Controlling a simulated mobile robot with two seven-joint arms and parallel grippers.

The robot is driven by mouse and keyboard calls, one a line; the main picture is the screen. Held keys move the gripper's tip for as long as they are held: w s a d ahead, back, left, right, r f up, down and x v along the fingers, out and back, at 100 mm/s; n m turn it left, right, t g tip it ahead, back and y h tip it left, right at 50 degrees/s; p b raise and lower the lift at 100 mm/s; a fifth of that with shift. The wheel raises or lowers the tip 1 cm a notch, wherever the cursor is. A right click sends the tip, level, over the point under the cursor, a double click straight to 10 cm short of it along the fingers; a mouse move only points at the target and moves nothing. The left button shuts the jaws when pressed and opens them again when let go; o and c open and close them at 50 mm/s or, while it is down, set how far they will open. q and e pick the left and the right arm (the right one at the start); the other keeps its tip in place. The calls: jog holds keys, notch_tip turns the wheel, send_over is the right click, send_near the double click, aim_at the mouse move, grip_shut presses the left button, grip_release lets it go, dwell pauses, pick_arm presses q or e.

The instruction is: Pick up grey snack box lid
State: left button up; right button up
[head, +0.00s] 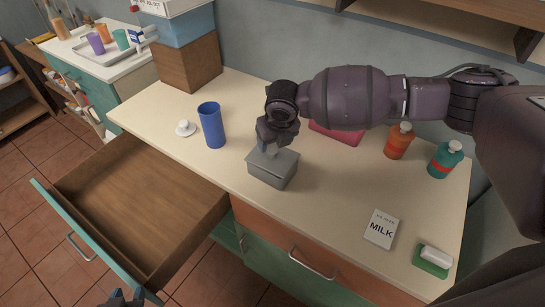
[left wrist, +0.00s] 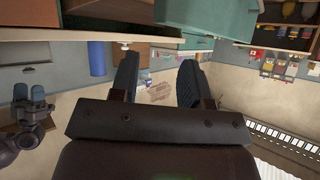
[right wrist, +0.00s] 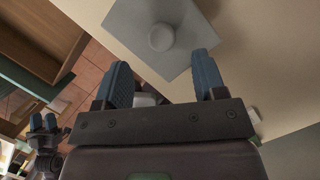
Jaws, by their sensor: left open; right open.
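The grey snack box (head: 272,174) stands on the counter near its front edge, behind the open drawer's right side. Its grey lid (head: 286,160) lies on top, partly hidden by my right gripper (head: 268,150). In the right wrist view the lid (right wrist: 150,20) is a flat grey square with a round knob (right wrist: 162,38) in the middle. My right gripper (right wrist: 163,72) is open and empty, its fingers pointing at the lid's near edge; I cannot tell if they touch it. My left gripper (head: 123,297) is low at the bottom edge, open and empty in the left wrist view (left wrist: 158,75).
A blue cup (head: 211,125) and a small white knobbed piece (head: 186,128) stand left of the box. The drawer (head: 140,200) stands open.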

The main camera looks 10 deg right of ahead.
aim_at(273, 149)
jog(key=shift+w+f, duration=0.15)
jog(key=shift+f, duration=0.35)
jog(key=shift+x, duration=2.15)
jog(key=shift+w, duration=0.15)
jog(key=shift+c, duration=0.4)
jog(key=c, duration=1)
jog(key=shift+r, duration=0.1)
